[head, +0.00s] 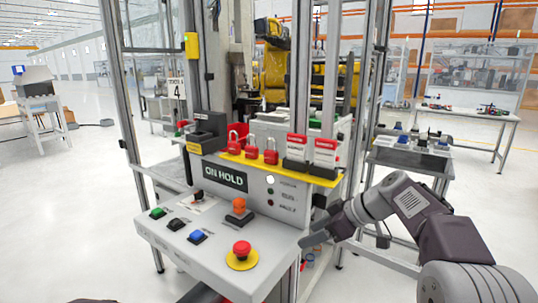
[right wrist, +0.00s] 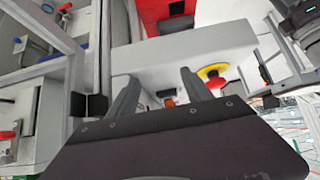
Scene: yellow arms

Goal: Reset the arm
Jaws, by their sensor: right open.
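The control console (head: 190,255) stands in front of me with a sloped panel. It carries a green button (head: 157,213), a black button (head: 177,224), a blue button (head: 197,237), an orange knob (head: 239,206) and a red emergency stop (head: 242,249) on a yellow disc. The sign (head: 225,177) reads ON HOLD; a white lamp (head: 270,180) beside it looks lit. A yellow robot arm (head: 272,68) is behind, inside the frame. My right gripper (head: 308,239) is just right of the panel, open and empty; its fingers also show in the right wrist view (right wrist: 158,88). My left gripper is out of view.
Red padlocks (head: 270,156) and red-and-white tags (head: 325,152) sit on the yellow shelf (head: 312,178) above the panel. Metal posts (head: 120,90) frame the cell. A side table (head: 410,158) with small items stands at the right.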

